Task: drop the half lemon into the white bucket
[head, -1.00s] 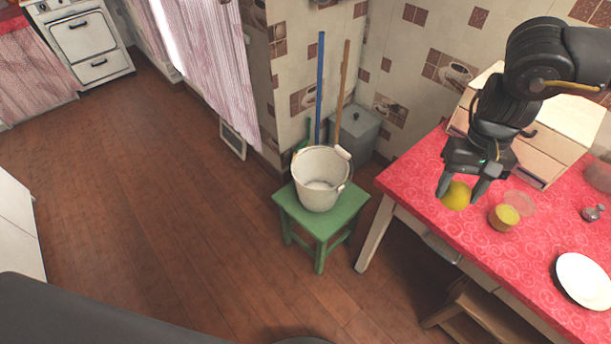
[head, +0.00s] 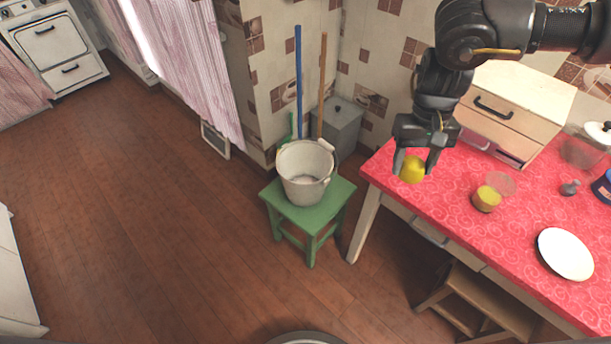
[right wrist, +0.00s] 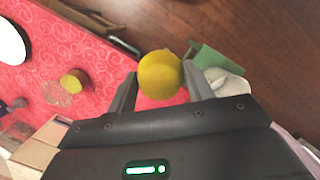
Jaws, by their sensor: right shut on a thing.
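My right gripper (head: 414,172) is shut on the half lemon (head: 412,169), a rounded yellow piece held between its two fingertips. It is above the left end of the red table. In the right wrist view the half lemon (right wrist: 160,74) sits between the fingers, with the floor and table edge behind it. The white bucket (head: 304,172) stands upright and open on a green stool, left of the gripper and apart from it. Part of the bucket (right wrist: 228,84) shows beyond one finger in the right wrist view. My left gripper is not in view.
The green stool (head: 312,214) stands left of the red-covered table (head: 468,232). On the table are a small yellow-topped piece (head: 487,198), a clear dish (head: 501,183), a white plate (head: 566,253) and a drawer box (head: 515,115). Blue (head: 299,80) and wooden (head: 322,85) handles rise behind the bucket.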

